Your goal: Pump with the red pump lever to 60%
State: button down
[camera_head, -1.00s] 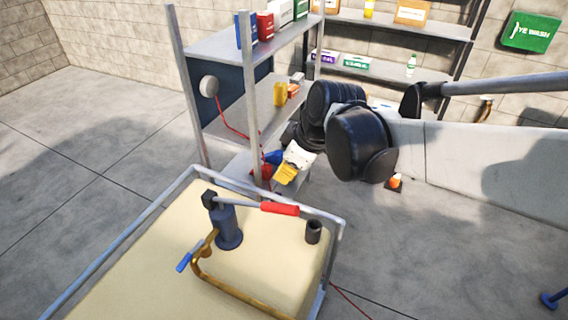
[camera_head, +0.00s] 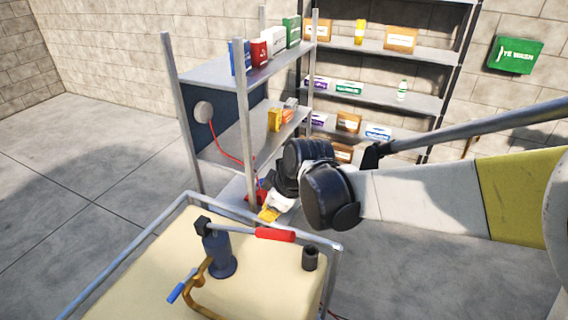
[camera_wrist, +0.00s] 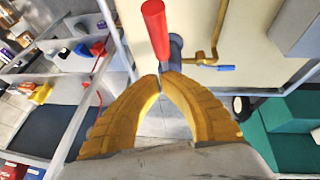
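The red pump lever (camera_head: 275,235) is a bar with a red grip, reaching right from the top of a blue-grey pump (camera_head: 220,255) on a cream-topped cart. It lies close to level. My gripper (camera_head: 268,215) has yellow fingers and hangs just behind and above the red grip. In the wrist view, my gripper (camera_wrist: 162,75) has its fingertips brought together with nothing between them. The red lever (camera_wrist: 155,28) shows just beyond the tips, apparently not held. Whether the fingers touch it is unclear.
The cart has a metal rail (camera_head: 130,248) around it. A brown pipe with a blue handle (camera_head: 180,291) and a dark cup-like cylinder (camera_head: 310,258) are near the pump. A shelf rack (camera_head: 235,80) with boxes stands close behind the gripper. Open floor lies left.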

aim_at(277, 231)
jog(key=f, duration=0.4)
jog(key=shift+w+d+f+b, duration=0.1)
jog(key=shift+w+d+b, duration=0.1)
jog(key=shift+w+b, duration=0.15)
jog(key=shift+d+f, duration=0.25)
jog(key=shift+f, duration=0.25)
jog(key=f+b, duration=0.1)
jog(key=d+f+y+b, duration=0.1)
jog(key=b, duration=0.1)
jog(key=shift+s+f, duration=0.2)
jog(key=shift+f, duration=0.15)
notch_tip(277, 231, down, 14)
jog(key=d+t+y+b, duration=0.1)
jog(key=d+y+b, duration=0.1)
jog(key=b, duration=1.3)
jog(key=shift+s+t+y, duration=0.3)
jog(key=shift+s+y, duration=0.1)
jog(key=shift+f, duration=0.1)
